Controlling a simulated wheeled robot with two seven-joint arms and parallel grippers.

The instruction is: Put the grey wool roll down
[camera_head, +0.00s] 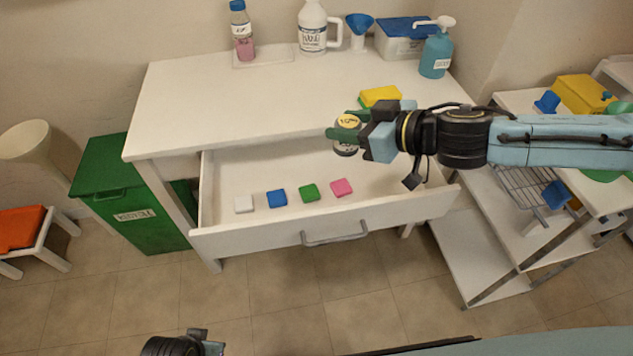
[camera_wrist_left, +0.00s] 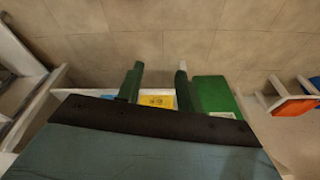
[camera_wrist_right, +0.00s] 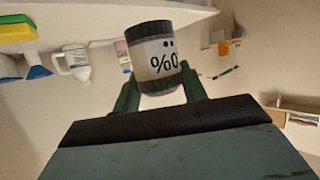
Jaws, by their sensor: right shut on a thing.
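The grey wool roll (camera_head: 346,149) has dark grey ends, a pale label with black print and a yellow patch on its top. My right gripper (camera_head: 346,134) is shut on it. In the head view they appear over the back part of the open drawer (camera_head: 330,228), by the table's front edge. In the right wrist view the roll (camera_wrist_right: 155,62) sits between the green fingers, its label facing the camera. My left gripper (camera_wrist_left: 157,80) is open with nothing between its fingers. In the head view only part of it shows at the bottom edge.
The drawer holds white, blue (camera_head: 277,198), green and pink (camera_head: 341,187) squares near its front. The white tabletop (camera_head: 240,105) has free room in the middle. Bottles, a blue funnel (camera_head: 360,23), a blue-lidded box and a yellow sponge (camera_head: 380,96) stand on it. A green bin (camera_head: 130,195) is left.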

